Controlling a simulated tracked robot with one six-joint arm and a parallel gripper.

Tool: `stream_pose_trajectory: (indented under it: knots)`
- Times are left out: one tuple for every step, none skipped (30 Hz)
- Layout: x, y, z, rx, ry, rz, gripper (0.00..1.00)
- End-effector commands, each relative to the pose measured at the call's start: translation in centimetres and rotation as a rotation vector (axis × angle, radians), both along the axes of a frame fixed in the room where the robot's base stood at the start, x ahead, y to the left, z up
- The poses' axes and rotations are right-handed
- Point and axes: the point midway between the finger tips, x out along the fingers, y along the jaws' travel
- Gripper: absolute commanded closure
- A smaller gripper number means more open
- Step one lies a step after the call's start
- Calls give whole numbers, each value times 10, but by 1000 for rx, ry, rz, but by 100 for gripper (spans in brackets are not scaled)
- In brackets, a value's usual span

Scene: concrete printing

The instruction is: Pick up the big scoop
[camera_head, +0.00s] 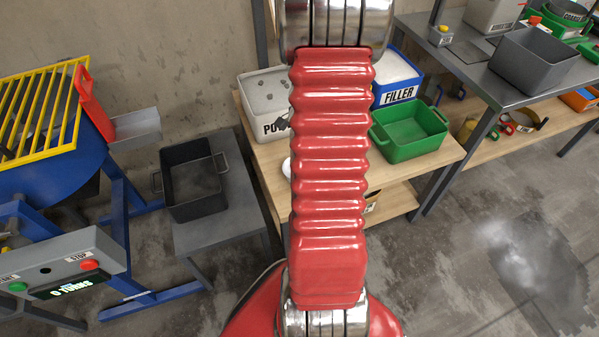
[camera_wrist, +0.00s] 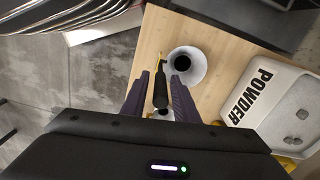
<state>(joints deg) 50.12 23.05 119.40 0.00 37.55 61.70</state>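My gripper (camera_wrist: 159,77) shows in the wrist view with its two dark purple fingers apart, pointing down over the wooden bench top. A slim black handle (camera_wrist: 160,92) with a yellow end lies between the fingers, with gaps visible on both sides. It may belong to a scoop; its other end is hidden near my gripper's body. A white round cup (camera_wrist: 199,69) with a dark middle stands just right of the fingertips. A smaller white round thing shows partly below the handle. I cannot tell which is the big scoop. In the head view my red arm hides the gripper.
The white POWDER bin (camera_wrist: 285,110) is right of my gripper. In the head view the blue FILLER bin (camera_head: 398,95) and a green tray (camera_head: 406,150) stand on the bench (camera_head: 440,148). A black tub (camera_head: 195,188) and blue mixer (camera_head: 50,170) are at left.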

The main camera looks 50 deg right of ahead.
Motion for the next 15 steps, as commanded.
stream_pose_trajectory:
  knots:
    - [0, 0, 0, 0, 0, 0, 77]
    - [0, 0, 0, 0, 0, 0, 79]
    - [0, 0, 0, 0, 0, 0, 82]
    - [0, 0, 0, 0, 0, 0, 84]
    - [0, 0, 0, 0, 0, 0, 86]
    - [0, 0, 0, 0, 0, 0, 89]
    - [0, 0, 0, 0, 0, 0, 91]
    - [0, 0, 0, 0, 0, 0, 93]
    - [0, 0, 0, 0, 0, 0, 96]
    - [0, 0, 0, 0, 0, 0, 98]
    - [0, 0, 0, 0, 0, 0, 100]
    - [0, 0, 0, 0, 0, 0, 100]
    - [0, 0, 0, 0, 0, 0, 100]
    - [0, 0, 0, 0, 0, 0, 100]
    - [0, 0, 0, 0, 0, 0, 100]
